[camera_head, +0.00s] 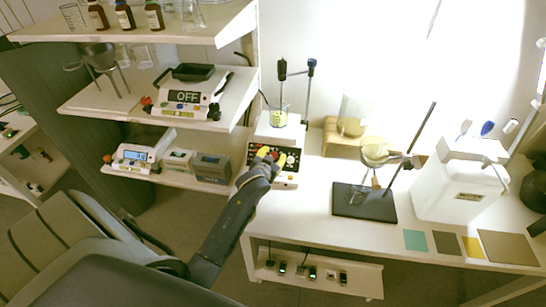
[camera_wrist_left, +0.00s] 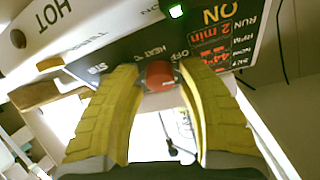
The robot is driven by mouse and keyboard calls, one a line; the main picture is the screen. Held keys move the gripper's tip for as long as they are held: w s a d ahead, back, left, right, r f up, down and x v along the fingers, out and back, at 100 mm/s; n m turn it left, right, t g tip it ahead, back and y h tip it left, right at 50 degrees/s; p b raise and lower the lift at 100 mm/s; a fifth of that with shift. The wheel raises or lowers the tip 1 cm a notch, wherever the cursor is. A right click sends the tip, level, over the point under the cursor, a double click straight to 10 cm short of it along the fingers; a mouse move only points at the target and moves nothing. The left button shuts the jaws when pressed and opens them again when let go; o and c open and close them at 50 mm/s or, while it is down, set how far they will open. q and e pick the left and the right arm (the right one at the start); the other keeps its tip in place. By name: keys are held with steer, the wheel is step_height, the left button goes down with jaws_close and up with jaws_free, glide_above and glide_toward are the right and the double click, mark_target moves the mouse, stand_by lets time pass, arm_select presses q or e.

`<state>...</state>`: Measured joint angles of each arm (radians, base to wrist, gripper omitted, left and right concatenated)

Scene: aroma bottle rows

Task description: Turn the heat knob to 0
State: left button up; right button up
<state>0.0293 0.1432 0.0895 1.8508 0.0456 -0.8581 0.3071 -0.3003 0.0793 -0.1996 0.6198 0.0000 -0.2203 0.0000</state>
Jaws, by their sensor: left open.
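The white stirring hotplate (camera_head: 290,131) stands at the left end of the bench, its dark control panel facing the front. A beaker with a yellow label or content (camera_head: 279,117) sits on top. My left gripper (camera_head: 271,156) is at this panel. In the left wrist view its yellow fingers (camera_wrist_left: 158,72) are open, one on each side of the red knob (camera_wrist_left: 160,75) by the HEAT label. Whether they touch it, and where the knob points, I cannot tell. The panel display (camera_wrist_left: 212,50) is lit, with ON and "2 min" readable. My right gripper is not in view.
Shelves at left hold another device reading OFF (camera_head: 186,97), brown bottles (camera_head: 125,17) and small instruments. Right of the hotplate are a wooden block (camera_head: 341,148), a dark stand base (camera_head: 364,202) and a white container (camera_head: 458,190). The front middle of the bench is clear.

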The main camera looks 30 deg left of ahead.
arm_select(q)
steer(key=shift+o, duration=0.2)
jaws_close()
steer(key=shift+r+n+y, duration=0.1)
steer(key=shift+n+y, duration=0.6)
steer(key=shift+n, duration=1.2)
steer(key=shift+c, duration=0.2)
jaws_free()
steer(key=v, duration=0.7)
steer(key=shift+s, duration=0.2)
